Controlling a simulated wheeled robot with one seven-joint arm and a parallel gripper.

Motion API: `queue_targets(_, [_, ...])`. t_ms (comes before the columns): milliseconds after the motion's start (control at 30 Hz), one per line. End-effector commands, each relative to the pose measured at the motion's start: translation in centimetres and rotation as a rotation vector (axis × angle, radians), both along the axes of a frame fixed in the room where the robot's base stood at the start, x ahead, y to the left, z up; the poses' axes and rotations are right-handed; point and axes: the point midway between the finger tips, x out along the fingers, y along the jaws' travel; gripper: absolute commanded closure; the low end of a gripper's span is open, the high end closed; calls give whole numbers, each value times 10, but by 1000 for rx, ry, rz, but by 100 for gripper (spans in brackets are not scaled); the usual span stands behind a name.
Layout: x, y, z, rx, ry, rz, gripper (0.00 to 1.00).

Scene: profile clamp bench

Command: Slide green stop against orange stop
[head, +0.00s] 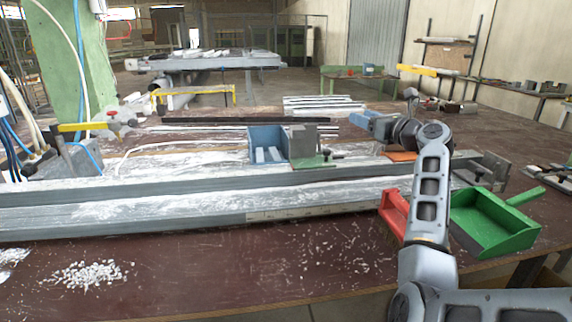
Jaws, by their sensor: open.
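The green stop shows as a green base plate (318,162) on the grey profile rail, near the middle of the head view. A grey block stands at this plate, and a dark knob sits at its right side. The orange stop shows as a flat orange plate (400,156) farther right on the rail, with a clear gap between the two. My arm partly covers the orange stop. My gripper (362,122) is open, above the rail between the stops, apart from the green stop. Its fingertips are small and hard to make out.
A blue block (263,139) stands just left of the green stop. A grey end block (482,169) is at the rail's right end. A red brush (393,213) and a green dustpan (495,222) lie in front at right. White shavings (90,275) lie at front left.

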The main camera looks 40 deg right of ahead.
Motion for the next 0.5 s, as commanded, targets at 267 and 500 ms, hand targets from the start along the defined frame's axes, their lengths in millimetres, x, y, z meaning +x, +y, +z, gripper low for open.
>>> queue_targets(267, [38,28,-26,2,7,8,50])
queue_targets(500, [69,49,-49,2,7,10,50])
